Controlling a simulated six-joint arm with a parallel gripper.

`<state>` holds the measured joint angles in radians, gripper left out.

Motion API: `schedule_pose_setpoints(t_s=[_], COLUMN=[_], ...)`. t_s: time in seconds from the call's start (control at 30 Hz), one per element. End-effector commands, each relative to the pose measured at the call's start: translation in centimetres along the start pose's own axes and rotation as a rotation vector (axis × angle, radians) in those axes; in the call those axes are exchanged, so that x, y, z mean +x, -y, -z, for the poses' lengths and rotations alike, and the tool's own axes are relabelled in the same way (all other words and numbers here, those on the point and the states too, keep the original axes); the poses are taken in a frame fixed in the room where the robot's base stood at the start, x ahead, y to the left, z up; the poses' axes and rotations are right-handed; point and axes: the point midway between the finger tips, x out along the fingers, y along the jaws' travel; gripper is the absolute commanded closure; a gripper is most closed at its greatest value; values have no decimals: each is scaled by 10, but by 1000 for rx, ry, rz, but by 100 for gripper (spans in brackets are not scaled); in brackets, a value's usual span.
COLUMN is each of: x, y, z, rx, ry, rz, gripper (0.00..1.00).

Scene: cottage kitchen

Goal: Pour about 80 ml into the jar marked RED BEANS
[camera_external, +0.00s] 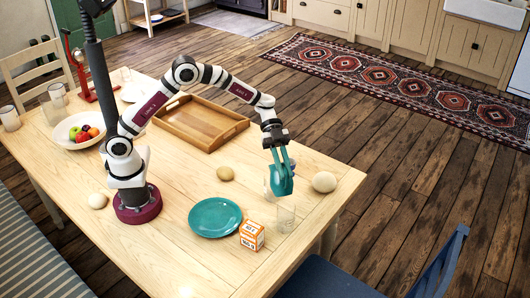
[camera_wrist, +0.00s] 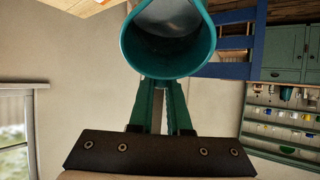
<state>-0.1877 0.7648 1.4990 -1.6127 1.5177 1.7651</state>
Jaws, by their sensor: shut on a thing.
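My gripper (camera_external: 281,160) is shut on a teal cup-like vessel (camera_external: 283,186) and holds it above the right end of the table. In the wrist view the vessel (camera_wrist: 168,69) shows its round mouth and a greyish inside; I cannot tell how much it holds. The green fingers of my gripper (camera_wrist: 167,90) meet its side. A clear glass container (camera_external: 286,218) stands on the table just below the vessel. Another pale, glassy shape (camera_external: 267,187) is partly hidden behind the vessel. No RED BEANS lettering is readable on either, and I see no stream falling.
A teal plate (camera_external: 215,217) and an orange-and-white box (camera_external: 252,236) stand left of the glass. A wooden tray (camera_external: 202,122) and a fruit bowl (camera_external: 66,128) are farther back.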

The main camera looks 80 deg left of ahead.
Motion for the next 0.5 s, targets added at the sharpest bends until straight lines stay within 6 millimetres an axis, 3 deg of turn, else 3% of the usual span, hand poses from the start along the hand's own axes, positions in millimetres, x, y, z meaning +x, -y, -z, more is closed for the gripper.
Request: schedule_pose_setpoints(t_s=[0.5], x=[-14], y=[0], z=[4], rx=[0], ry=[-122], rz=[1], gripper=[100])
